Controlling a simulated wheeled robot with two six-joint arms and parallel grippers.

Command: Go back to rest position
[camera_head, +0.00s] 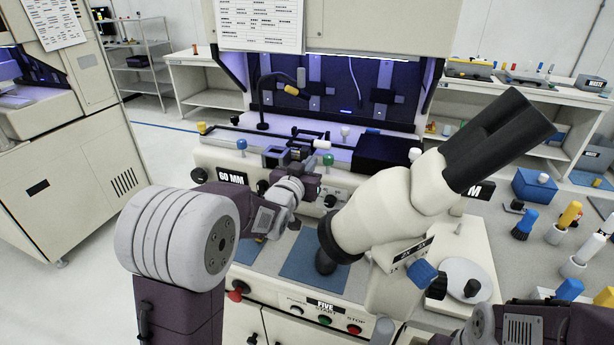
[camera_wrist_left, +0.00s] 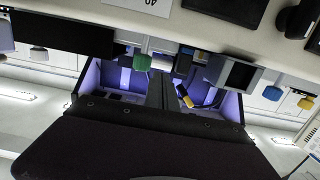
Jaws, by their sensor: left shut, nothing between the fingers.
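My left arm comes in from the left in the head view and reaches to the front of the bonder machine (camera_head: 345,180). My left gripper (camera_head: 301,151) is at its work area, near a small grey square block (camera_head: 276,157). In the left wrist view the gripper (camera_wrist_left: 161,92) points toward the violet-lit bay, with its fingers together and nothing between them. Part of my right arm shows at the bottom right of the head view, but its gripper does not show.
A microscope (camera_head: 400,205) with black eyepieces stands right of my left arm. Blue mats (camera_head: 312,262) lie on the machine's front ledge, above several buttons. A bench (camera_head: 510,150) with bottles and blue bins is at right. Open floor (camera_head: 165,150) lies at left behind the arm.

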